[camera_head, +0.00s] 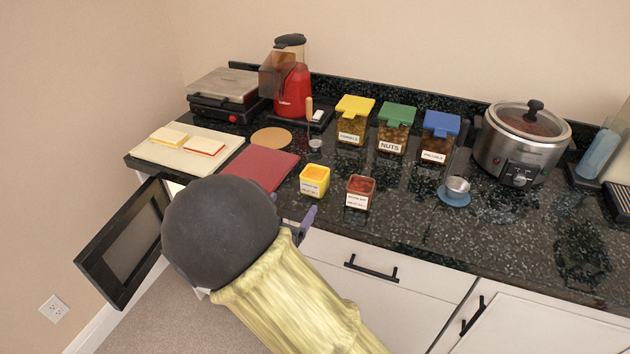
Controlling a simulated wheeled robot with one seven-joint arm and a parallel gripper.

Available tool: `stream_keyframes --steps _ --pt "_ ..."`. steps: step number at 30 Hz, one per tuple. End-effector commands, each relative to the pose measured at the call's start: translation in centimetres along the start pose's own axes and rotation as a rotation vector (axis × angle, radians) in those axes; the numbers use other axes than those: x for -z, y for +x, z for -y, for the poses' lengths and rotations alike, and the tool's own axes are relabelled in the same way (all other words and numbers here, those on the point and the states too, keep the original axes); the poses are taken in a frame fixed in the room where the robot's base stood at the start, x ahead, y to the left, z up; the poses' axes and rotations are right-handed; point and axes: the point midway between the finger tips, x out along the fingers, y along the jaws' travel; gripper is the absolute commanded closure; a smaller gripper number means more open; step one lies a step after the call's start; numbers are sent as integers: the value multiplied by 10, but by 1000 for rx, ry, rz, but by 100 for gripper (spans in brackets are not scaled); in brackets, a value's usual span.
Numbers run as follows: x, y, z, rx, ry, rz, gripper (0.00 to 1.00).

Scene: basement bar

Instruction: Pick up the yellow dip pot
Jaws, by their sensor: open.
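The yellow dip pot (314,181) is a small square tub with yellow-orange content and a white label on its front. It stands upright near the front edge of the dark speckled counter (420,212). A similar red dip pot (359,191) stands just to its right, a small gap apart. My gripper (300,222) is mostly hidden behind the dark round joint of my arm; only purple-grey finger parts show. It is open, in front of and below the yellow pot in the picture, apparently not touching it.
A red board (262,166) lies left of the yellow pot. Yellow-, green- and blue-lidded jars (394,128) stand behind. A metal cup on a blue saucer (454,199) and a slow cooker (519,145) are to the right. A dark door (125,243) hangs open at lower left.

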Motion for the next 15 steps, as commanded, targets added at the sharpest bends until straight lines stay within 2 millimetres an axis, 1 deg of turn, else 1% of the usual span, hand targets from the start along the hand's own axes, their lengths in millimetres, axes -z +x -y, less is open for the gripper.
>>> stream_keyframes --steps 1,9,12,15 --pt "1 10 -2 -5 0 -2 18" --pt "0 58 -2 -4 -1 -1 18" --pt "0 72 -1 -3 -1 -1 18" --pt "0 78 -1 0 -1 0 18"
